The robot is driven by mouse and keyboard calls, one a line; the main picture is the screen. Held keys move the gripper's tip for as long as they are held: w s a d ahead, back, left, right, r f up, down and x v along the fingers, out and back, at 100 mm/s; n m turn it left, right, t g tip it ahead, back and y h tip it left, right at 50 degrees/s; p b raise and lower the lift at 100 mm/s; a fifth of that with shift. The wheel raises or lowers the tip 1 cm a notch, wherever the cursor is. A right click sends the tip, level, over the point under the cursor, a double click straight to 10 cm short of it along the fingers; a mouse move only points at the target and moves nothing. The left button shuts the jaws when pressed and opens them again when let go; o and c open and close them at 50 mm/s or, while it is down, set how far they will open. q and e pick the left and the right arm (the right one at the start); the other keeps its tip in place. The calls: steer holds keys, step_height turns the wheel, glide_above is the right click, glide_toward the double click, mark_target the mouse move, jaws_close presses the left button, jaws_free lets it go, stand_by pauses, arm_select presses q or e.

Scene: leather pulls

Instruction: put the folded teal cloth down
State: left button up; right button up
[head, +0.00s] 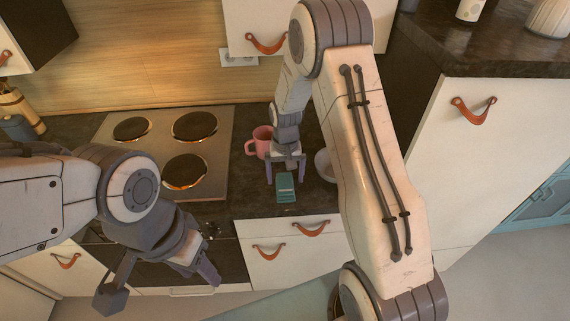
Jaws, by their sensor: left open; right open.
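The folded teal cloth (286,187) lies on the dark countertop (235,207), near its front edge and to the right of the stove. My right gripper (286,180) is over the cloth's far end, its two fingers spread apart on either side of it. I cannot tell whether the fingers touch the cloth. My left gripper (156,290) is open and empty, low at the left in front of the oven and well away from the cloth.
A pink mug (263,141) stands just behind my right gripper. A white bowl (324,164), partly hidden by my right arm, is to the right. The stove (208,155) with several burners is at the left. Drawers with leather pulls (312,229) are below.

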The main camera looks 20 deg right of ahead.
mark_target(285, 187)
step_height(285, 187, up, 7)
steer(key=b, duration=0.2)
steer(key=s+a+r+n, duration=0.4)
steer(key=s+a+r, duration=0.3)
steer(key=s+a, duration=0.3)
arm_select(q)
step_height(285, 187, down, 2)
steer(key=shift+f, duration=0.1)
arm_select(e)
steer(key=s+a+r+n, duration=0.1)
steer(key=s+a+n, duration=0.1)
steer(key=s, duration=0.7)
steer(key=s+a+r+n+y, duration=0.1)
steer(key=s+a+n, duration=0.2)
steer(key=s, duration=0.6)
steer(key=shift+s+a+r+n, duration=0.25)
steer(key=shift+a+n, duration=0.05)
steer(key=shift+n, duration=0.5)
